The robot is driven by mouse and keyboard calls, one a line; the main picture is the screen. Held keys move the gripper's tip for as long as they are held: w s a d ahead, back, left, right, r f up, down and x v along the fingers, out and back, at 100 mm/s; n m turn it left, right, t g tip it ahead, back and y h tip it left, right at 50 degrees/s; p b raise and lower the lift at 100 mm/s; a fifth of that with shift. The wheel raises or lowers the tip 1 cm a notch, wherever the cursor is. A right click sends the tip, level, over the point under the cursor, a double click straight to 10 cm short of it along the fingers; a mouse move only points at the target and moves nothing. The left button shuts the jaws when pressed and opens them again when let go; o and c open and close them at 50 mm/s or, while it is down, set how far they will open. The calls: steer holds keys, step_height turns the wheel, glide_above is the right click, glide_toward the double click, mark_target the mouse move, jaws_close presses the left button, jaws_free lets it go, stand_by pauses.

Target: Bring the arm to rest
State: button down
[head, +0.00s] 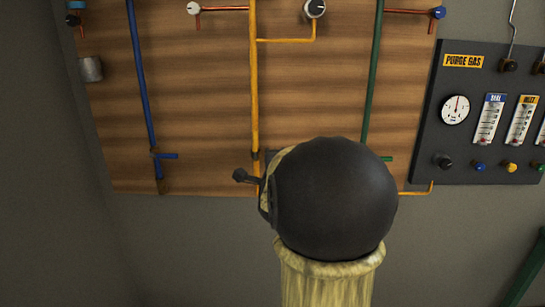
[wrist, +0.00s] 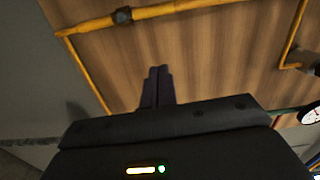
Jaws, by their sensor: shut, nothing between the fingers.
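My gripper (wrist: 157,72) shows in the wrist view with its two dark fingers together and nothing between them. The fingers point toward the wooden panel (wrist: 210,60) and its yellow pipes (wrist: 165,12). Whether they touch anything there is hard to tell, but no contact shows. In the head view my arm stands at the lower middle, a big dark round joint on a pale yellowish link. It covers part of the wooden panel (head: 200,110), and my fingers cannot be made out there.
Blue (head: 142,80), yellow (head: 254,80) and green (head: 372,80) pipes run down the panel. A metal cup-like fitting (head: 91,69) is at its left. The dark purge gas panel (head: 470,130), with a round gauge (head: 455,109), is at the right. Bare grey wall lies below.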

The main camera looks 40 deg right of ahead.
steer(key=shift+s+a, duration=0.45)
steer(key=shift+a, duration=0.1)
steer(key=s+a+f+n+g+y+p, duration=0.1)
steer(key=a+f+n+g+y+p, duration=0.3)
steer(key=a+n, duration=0.4)
steer(key=s+a+f+n+g+y+p, duration=0.15)
steer(key=a+f+n+y, duration=0.25)
steer(key=a+f+n, duration=0.45)
steer(key=s+a+f+n+g+y+p, duration=0.2)
steer(key=s+a+n+g, duration=0.4)
steer(key=s+a, duration=0.5)
steer(key=shift+s+a+f+n+y+p, duration=0.4)
steer(key=shift+s+f+n+p, duration=0.3)
steer(key=shift+n, duration=0.45)
